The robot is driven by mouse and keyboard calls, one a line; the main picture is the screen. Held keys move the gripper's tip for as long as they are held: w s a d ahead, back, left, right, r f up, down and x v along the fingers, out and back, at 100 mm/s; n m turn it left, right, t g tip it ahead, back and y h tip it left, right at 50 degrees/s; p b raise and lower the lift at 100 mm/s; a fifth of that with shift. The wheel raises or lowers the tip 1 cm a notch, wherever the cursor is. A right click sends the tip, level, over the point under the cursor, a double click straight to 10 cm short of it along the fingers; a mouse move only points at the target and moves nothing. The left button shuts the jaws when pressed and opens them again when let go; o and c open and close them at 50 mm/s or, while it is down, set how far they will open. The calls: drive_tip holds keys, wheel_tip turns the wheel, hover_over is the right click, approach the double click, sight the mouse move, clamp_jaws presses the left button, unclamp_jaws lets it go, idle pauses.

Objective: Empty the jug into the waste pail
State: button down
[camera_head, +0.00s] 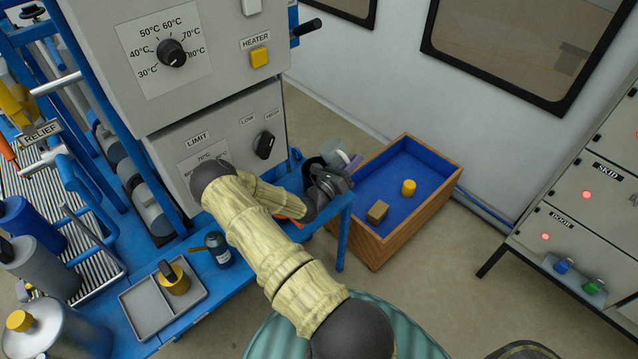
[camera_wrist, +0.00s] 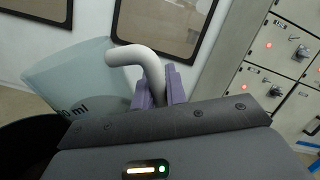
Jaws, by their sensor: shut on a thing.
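The jug is a pale translucent vessel with "ml" lettering and a white handle. In the wrist view the jug (camera_wrist: 85,75) fills the left side, its lower part hidden behind my gripper. My gripper (camera_wrist: 158,88) has its purple fingers shut on the white handle. In the head view the jug (camera_head: 335,150) shows beyond my gripper (camera_head: 346,166), above the far end of the blue bench, partly hidden. A dark round opening (camera_wrist: 28,140) sits below the jug in the wrist view; it may be the waste pail, but I cannot tell. The jug's contents are not visible.
A wooden crate (camera_head: 443,190) with a blue inside, holding a yellow cylinder (camera_head: 408,187) and a brown block (camera_head: 377,211), stands right of the bench. The grey control panel (camera_head: 222,130) is close left of my arm. A grey tray (camera_head: 146,309) lies on the bench.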

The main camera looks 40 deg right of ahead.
idle(0.4)
drive_tip(key=shift+w+r+n, duration=0.15)
drive_tip(key=shift+r+n, duration=0.2)
drive_tip(key=shift+n, duration=0.35)
drive_tip(key=shift+t+h, duration=0.3)
drive_tip(key=shift+w+a+r+n, duration=0.1)
drive_tip(key=shift+r+n, duration=0.1)
drive_tip(key=shift+n, duration=0.5)
drive_tip(key=shift+t, duration=0.4)
drive_tip(key=shift+w+a+r+n, duration=0.1)
drive_tip(key=shift+r+n, duration=0.05)
drive_tip(key=shift+n, duration=0.25)
drive_tip(key=shift+w+n+h, duration=0.1)
drive_tip(key=shift+n+h, duration=0.2)
drive_tip(key=shift+n, duration=0.1)
